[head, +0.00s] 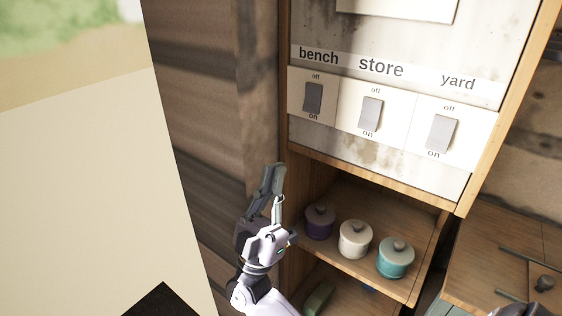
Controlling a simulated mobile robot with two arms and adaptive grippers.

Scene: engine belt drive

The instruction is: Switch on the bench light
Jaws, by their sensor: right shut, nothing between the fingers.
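The bench switch (314,98) is a dark grey rocker on a white plate under the label "bench", with "off" above it and "on" below. Its face looks darker than the other two rockers; I cannot tell for sure which end is pressed. My right gripper (272,180) is shut and empty, pointing up, below and to the left of the switch and apart from it in the picture. It is in front of the cabinet's left edge. My left gripper is not in view. The light itself is not identifiable here.
The store switch (371,114) and yard switch (441,133), both lighter grey, sit to the right on the same panel. Below, a shelf holds a purple pot (320,222), a white pot (355,240) and a teal pot (396,258), close to my right gripper.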

